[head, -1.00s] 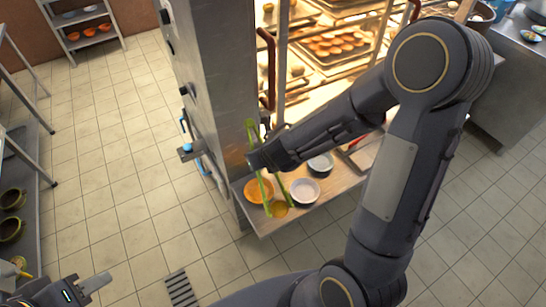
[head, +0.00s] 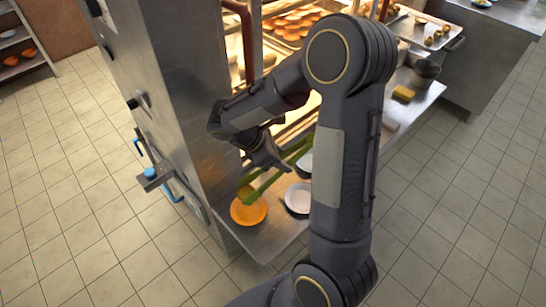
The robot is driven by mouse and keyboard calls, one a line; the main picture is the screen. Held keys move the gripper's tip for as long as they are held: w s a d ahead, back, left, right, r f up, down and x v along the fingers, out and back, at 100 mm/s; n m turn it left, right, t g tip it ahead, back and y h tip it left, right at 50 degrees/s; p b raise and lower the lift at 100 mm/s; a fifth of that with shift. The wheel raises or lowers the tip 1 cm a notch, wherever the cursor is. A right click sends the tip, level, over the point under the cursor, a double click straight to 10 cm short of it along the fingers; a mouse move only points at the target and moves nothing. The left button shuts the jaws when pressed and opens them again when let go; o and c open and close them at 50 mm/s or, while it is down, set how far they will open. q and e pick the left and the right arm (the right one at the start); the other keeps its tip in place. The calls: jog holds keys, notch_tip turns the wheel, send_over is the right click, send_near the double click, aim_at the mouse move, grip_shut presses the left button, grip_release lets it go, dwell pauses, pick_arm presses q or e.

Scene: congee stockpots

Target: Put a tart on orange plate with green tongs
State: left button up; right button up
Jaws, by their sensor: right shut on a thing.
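The orange plate (head: 248,213) sits on the shelf's left corner. My right gripper (head: 268,158) is above and behind it, shut on the green tongs (head: 283,166). The tongs slant down to the left, their lower ends over the plate's back edge. A small darker patch shows at the tong ends; I cannot tell whether it is a tart. Many round golden baked pieces (head: 292,24) lie on a tray in the lit rack behind. My left gripper is out of view.
A white bowl (head: 298,198) stands right of the orange plate, and another pale dish (head: 305,163) sits behind it, partly hidden by my arm. The steel cabinet (head: 170,100) rises close on the left. A yellow block (head: 403,93) lies farther right on the shelf (head: 268,238).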

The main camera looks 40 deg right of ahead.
notch_tip(320, 180, down, 9)
jog(key=b, duration=0.8)
jog(key=shift+s+r, duration=0.1)
jog(key=o, duration=0.6)
jog(key=shift+c, duration=0.6)
jog(key=shift+c, duration=1.3)
jog(key=o, duration=0.4)
